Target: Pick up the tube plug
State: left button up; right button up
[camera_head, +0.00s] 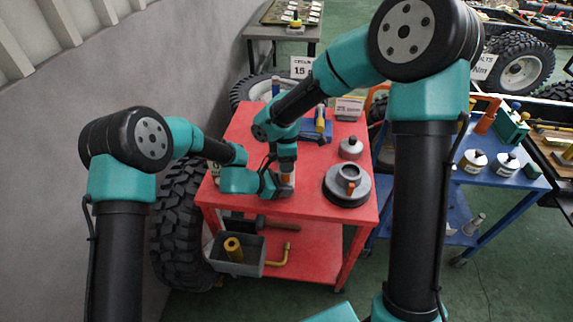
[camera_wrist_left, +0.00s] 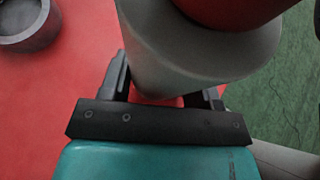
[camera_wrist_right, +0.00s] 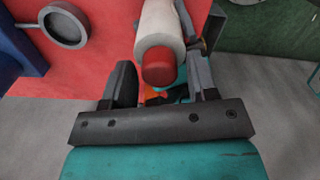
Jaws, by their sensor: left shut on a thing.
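A pale tube (camera_wrist_left: 185,50) with a red plug (camera_wrist_left: 235,8) at its end stands out over the red cart top. My left gripper (camera_head: 286,188) is shut on the tube, with one finger on each side of it in the left wrist view. In the right wrist view the red plug (camera_wrist_right: 158,70) faces the camera at the near end of the tube (camera_wrist_right: 158,22). My right gripper (camera_wrist_right: 162,85) has its fingers apart, with the plug in view between them and a gap on each side. In the head view the arms hide much of the tube.
On the red cart (camera_head: 240,145) are a grey ringed part (camera_head: 345,199), a lidded grey pot (camera_head: 351,148) and a blue holder (camera_head: 316,137). A grey bin (camera_head: 237,262) is on the lower shelf. A blue cart (camera_head: 500,179) stands at right.

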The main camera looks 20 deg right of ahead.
jog(key=c, duration=0.7)
jog(key=shift+c, duration=0.2)
notch_tip(320, 180, up, 10)
dwell(0.3)
pick_arm(q)
jog(key=o, duration=0.8)
jog(key=v, duration=1.2)
